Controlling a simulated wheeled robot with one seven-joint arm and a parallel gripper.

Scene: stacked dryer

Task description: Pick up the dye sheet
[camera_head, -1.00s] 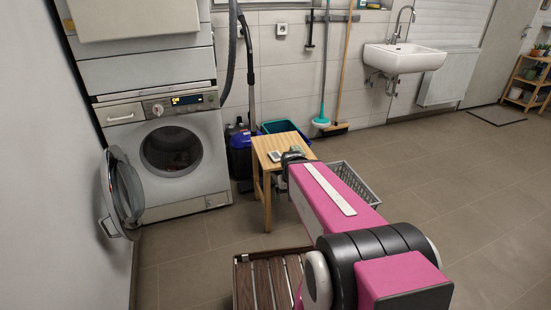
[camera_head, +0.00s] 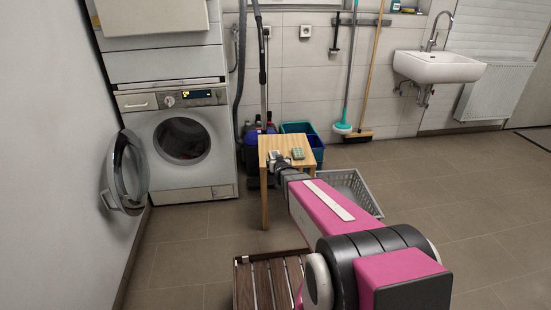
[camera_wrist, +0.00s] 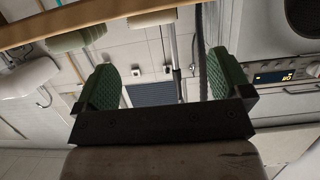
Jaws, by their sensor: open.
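Two small items lie on the wooden stool table: a pale one (camera_head: 273,155) on the left and a greenish one (camera_head: 298,153) on the right. I cannot tell which is the dye sheet. In the wrist view, which is upside down, the greenish item (camera_wrist: 76,38) and the pale item (camera_wrist: 152,18) show at the table edge along the top. My gripper (camera_wrist: 160,75) is open and empty, its green pads apart. In the head view my gripper (camera_head: 279,166) is at the table's near side, close to the pale item, partly hidden by my arm.
The wooden table (camera_head: 309,165) stands before blue and teal bins (camera_head: 303,129). The washer (camera_head: 183,150) has its door (camera_head: 128,172) open at left. A grey basket (camera_head: 352,186) sits right of the table, and a slatted wooden piece (camera_head: 268,285) in front. Floor at right is clear.

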